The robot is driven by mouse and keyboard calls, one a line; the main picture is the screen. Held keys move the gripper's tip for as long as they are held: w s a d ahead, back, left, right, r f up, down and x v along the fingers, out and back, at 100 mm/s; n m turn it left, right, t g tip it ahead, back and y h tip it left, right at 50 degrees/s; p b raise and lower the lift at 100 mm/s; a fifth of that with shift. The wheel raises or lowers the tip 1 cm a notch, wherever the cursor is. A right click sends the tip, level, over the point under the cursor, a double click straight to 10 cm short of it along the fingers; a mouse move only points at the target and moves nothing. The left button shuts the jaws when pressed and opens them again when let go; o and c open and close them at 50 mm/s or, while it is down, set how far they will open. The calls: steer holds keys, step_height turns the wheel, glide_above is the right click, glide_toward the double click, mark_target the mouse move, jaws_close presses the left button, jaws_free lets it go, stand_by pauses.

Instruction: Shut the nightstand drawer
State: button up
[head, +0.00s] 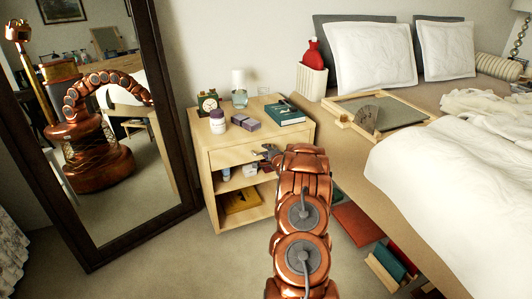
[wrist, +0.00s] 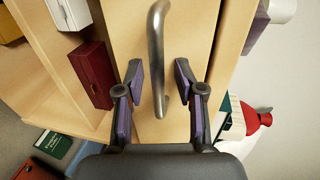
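The nightstand (head: 211,171) is light wood and stands between the mirror and the bed. Its drawer (head: 230,157) is just under the top; how far it stands out is hard to tell. In the wrist view the drawer front (wrist: 192,35) fills the middle, with a bar-shaped metal handle (wrist: 155,40). My gripper (head: 266,152) is in front of the drawer in the head view. In the wrist view my gripper (wrist: 158,78) is open, with one finger on each side of the handle's lower part and visible space between. My arm hides the nightstand's right front part.
Open shelves below hold a yellow item (head: 241,201). The bed (head: 345,150) is right, the mirror (head: 165,120) left.

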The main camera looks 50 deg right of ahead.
steer(key=v, duration=1.2)
stand_by(0.7)
